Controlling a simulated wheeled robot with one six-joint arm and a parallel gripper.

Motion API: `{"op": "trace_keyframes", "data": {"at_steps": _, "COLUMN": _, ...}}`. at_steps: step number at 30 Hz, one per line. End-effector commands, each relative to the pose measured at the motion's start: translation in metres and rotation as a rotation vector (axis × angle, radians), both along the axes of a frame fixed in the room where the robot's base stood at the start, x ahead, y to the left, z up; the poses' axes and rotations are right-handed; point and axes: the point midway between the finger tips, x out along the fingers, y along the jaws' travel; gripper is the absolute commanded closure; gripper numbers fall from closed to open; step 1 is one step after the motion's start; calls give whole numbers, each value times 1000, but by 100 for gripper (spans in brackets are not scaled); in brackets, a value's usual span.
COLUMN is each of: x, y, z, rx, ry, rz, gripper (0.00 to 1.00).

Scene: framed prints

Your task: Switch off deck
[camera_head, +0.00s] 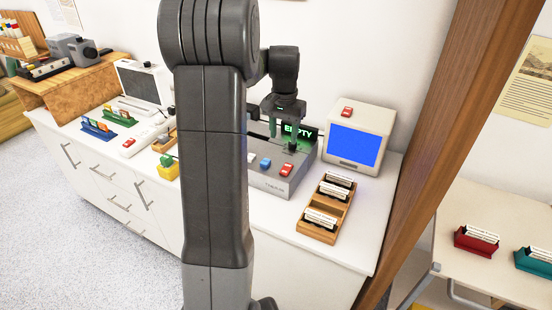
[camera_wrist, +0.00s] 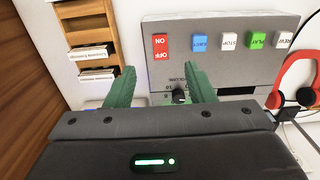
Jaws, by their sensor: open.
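The deck (camera_head: 262,180) is a grey box on the white counter, with a lit green EMPTY display (camera_head: 299,131). In the wrist view the deck (camera_wrist: 225,60) shows upside-down labels. Its red OFF button (camera_wrist: 161,47) is at the left end of a row with blue, white and green buttons. The red button also shows in the head view (camera_head: 287,170). My gripper (camera_head: 283,143) is above the back part of the deck, with its green fingers apart and empty. In the wrist view my gripper (camera_wrist: 164,78) has a black volume knob (camera_wrist: 180,97) between its fingers; whether they touch the deck is unclear.
A monitor (camera_head: 355,140) with a blue screen and a red button on top stands right of the deck. A wooden rack (camera_head: 314,232) of labelled cartridges lies in front of it. Red headphones (camera_wrist: 292,75) lie beside the deck. A wooden post (camera_head: 445,130) stands at the right.

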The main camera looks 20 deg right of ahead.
Motion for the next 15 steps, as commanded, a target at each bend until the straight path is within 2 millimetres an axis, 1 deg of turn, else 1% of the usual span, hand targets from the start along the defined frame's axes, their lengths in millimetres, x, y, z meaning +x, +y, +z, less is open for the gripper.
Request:
{"op": "trace_keyframes", "data": {"at_steps": 2, "x": 2, "y": -6, "z": -3, "rx": 1, "ry": 2, "rz": -13, "gripper": 51}}
{"op": "trace_keyframes", "data": {"at_steps": 5, "x": 2, "y": -7, "z": -10, "rx": 2, "ry": 4, "rz": -15, "gripper": 51}}
{"op": "trace_keyframes", "data": {"at_steps": 7, "x": 2, "y": -6, "z": -19, "rx": 2, "ry": 3, "rz": -14, "gripper": 51}}
{"op": "trace_keyframes", "data": {"at_steps": 11, "x": 2, "y": -6, "z": -44, "rx": 3, "ry": 5, "rz": -13, "gripper": 51}}
{"op": "trace_keyframes", "data": {"at_steps": 15, "x": 2, "y": -6, "z": -75, "rx": 3, "ry": 5, "rz": -13, "gripper": 51}}
